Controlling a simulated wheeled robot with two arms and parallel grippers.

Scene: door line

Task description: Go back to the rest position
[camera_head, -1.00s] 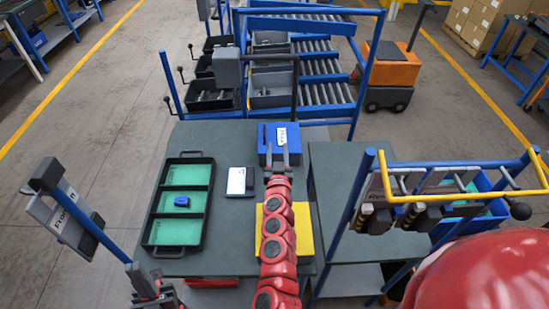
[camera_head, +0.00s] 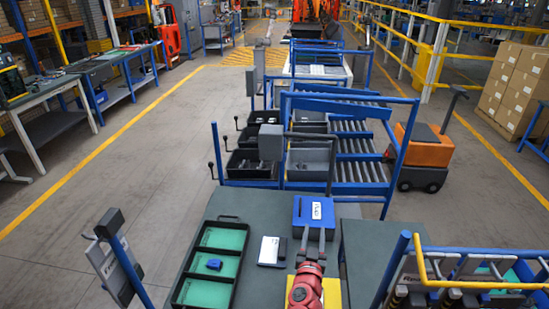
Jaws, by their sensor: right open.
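My right gripper (camera_head: 312,233) is at the end of a red arm coming up from the bottom centre. Its two grey fingers are apart, with nothing seen between them. They point at the front of a blue box (camera_head: 303,210) with a white label, at the back of the dark work table (camera_head: 240,204). I cannot tell whether the fingertips touch the box. My left gripper is out of the picture.
A black tray (camera_head: 238,222) with green compartments holds a small blue part (camera_head: 214,264). A white-and-dark block (camera_head: 271,251) lies beside it. A yellow sheet (camera_head: 331,292) is partly under my arm. Behind stands a blue roller rack (camera_head: 355,145); an orange cart (camera_head: 420,150) is right of it.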

